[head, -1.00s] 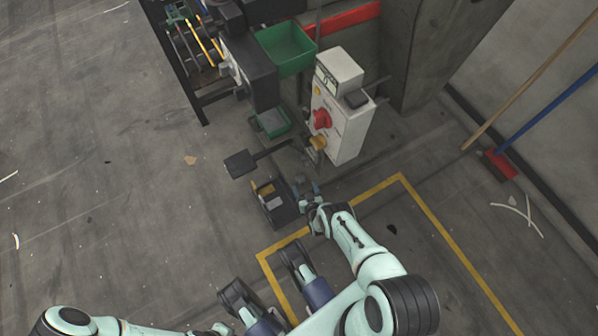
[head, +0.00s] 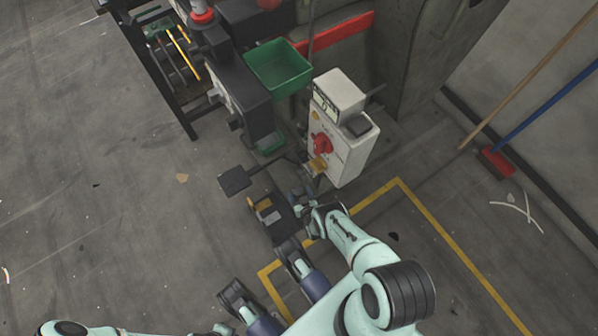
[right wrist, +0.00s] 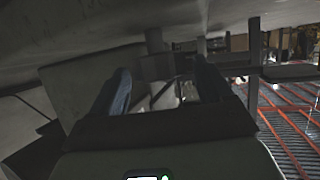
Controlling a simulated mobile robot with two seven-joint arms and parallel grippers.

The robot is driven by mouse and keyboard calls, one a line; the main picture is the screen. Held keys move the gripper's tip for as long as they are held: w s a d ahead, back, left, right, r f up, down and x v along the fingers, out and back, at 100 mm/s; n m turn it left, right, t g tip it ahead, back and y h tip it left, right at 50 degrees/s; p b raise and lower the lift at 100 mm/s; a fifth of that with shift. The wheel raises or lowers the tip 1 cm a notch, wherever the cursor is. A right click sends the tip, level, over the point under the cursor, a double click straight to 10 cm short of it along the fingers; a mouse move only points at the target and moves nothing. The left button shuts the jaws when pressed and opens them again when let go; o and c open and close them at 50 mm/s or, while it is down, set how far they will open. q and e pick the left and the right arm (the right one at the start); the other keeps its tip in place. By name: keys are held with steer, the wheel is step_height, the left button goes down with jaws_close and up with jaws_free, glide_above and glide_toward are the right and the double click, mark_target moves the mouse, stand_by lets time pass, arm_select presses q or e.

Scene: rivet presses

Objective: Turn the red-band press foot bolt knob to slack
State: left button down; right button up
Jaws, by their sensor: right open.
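The dark press (head: 238,62) stands at the upper middle of the head view, with a red ring (head: 203,17) near its top. A wide red band (head: 338,34) runs behind the green bin. My right gripper (head: 302,192) is low at the press's foot area, below the control box. I cannot make out the foot bolt knob; the gripper and clutter may hide it. In the right wrist view, the right gripper (right wrist: 162,85) has its two fingers apart. Dim grey shapes show between and beyond them; I cannot tell whether one is the knob. My left gripper is not in view.
A white control box (head: 343,148) with a red switch (head: 321,143) stands close beside the right gripper. A black pedal (head: 234,180) and a dark tray (head: 270,218) lie on the floor to its left. A green bin (head: 278,70) hangs above. Open floor lies left.

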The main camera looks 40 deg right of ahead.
steer(key=c, duration=1)
steer(key=shift+d+n+t+y, duration=0.15)
steer(key=shift+n+t+y, duration=0.1)
steer(key=shift+n+y, duration=0.6)
steer(key=shift+d+n+t+y, duration=0.15)
steer(key=shift+n+t+y, duration=0.1)
steer(key=shift+n+y, duration=0.6)
steer(key=shift+c, duration=0.2)
steer(key=o, duration=1)
steer(key=shift+o, duration=0.2)
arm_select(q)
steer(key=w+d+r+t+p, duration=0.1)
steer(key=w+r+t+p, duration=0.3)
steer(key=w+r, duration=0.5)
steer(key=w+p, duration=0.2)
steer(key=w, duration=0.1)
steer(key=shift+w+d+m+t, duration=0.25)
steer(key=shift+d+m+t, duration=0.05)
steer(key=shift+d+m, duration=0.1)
arm_select(e)
steer(key=v, duration=1.3)
steer(key=shift+r, duration=0.2)
steer(key=shift+s, duration=0.1)
